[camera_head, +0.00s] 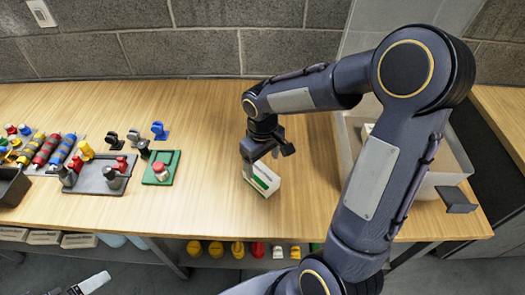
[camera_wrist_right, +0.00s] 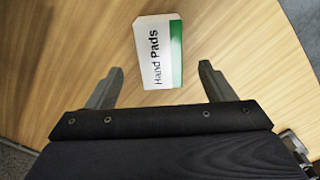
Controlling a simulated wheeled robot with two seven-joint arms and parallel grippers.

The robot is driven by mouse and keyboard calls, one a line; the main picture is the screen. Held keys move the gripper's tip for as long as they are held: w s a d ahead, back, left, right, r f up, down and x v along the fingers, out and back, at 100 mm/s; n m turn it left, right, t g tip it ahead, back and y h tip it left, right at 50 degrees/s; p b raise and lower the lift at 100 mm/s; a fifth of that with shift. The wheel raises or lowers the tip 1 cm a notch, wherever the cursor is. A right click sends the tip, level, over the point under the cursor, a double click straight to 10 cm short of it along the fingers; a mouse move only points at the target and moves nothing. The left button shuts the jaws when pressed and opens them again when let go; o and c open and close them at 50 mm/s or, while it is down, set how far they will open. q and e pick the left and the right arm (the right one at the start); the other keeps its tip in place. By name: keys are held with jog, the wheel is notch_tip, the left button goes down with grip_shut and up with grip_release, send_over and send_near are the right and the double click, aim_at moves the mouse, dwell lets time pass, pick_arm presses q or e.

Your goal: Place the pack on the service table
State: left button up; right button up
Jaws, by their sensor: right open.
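The pack is a white box with a green edge, and it stands on the wooden service table (camera_head: 215,215). In the head view the pack (camera_head: 265,180) is just below my right gripper (camera_head: 262,160), which covers part of it. In the right wrist view the pack (camera_wrist_right: 158,52) reads "Hand Pads" and lies ahead of the two fingertips. My right gripper (camera_wrist_right: 160,82) is open there, with its fingers apart and nothing between them.
A clear bin (camera_head: 435,185) stands at the right behind my right arm. A grey tray (camera_head: 100,175), a green plate (camera_head: 162,168) and colored rollers (camera_head: 48,150) sit at the left. Free wood lies between the green plate and the pack. A stone wall is behind.

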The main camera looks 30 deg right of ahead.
aim_at(263, 175)
jog(key=s+r+m+t+y, duration=0.2)
jog(key=s+r, duration=0.5)
jog(key=r, duration=0.2)
jog(key=s+a+r+m+t+y, duration=0.1)
jog(key=s+a+m+t, duration=0.1)
jog(key=s, duration=0.7)
jog(key=shift+s+a+m+t+y, duration=0.35)
jog(key=shift+a+t, duration=0.45)
jog(key=shift+a, duration=0.3)
jog(key=shift+w, duration=0.1)
jog(key=shift+c, duration=0.2)
